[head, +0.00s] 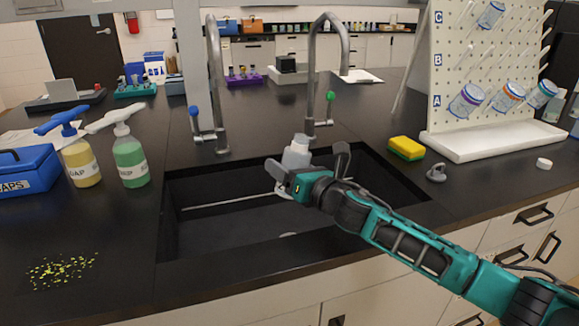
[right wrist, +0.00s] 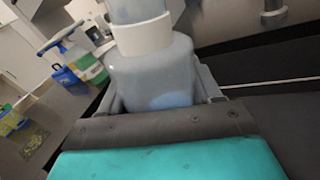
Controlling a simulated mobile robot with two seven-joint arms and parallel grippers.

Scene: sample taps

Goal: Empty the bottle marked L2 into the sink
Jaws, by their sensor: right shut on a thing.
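My right gripper (head: 310,166) is shut on a pale blue-grey plastic bottle (head: 297,151) and holds it above the black sink (head: 185,215), near the back rim between the two taps. The bottle also shows in the right wrist view (right wrist: 152,78), between the fingers, with a white collar around its neck. Its top is cut off there. No marking is readable on it, so I cannot tell whether it reads L2. No liquid is seen coming out. The fingers hide part of the bottle in the head view. My left gripper is not in view.
Grey taps, with a blue handle (head: 193,111) and a green handle (head: 331,96), rise behind the sink. Soap bottles (head: 130,160) and a blue box (head: 22,172) stand left. A yellow sponge (head: 407,148) and a white peg rack (head: 480,142) holding several bottles stand right.

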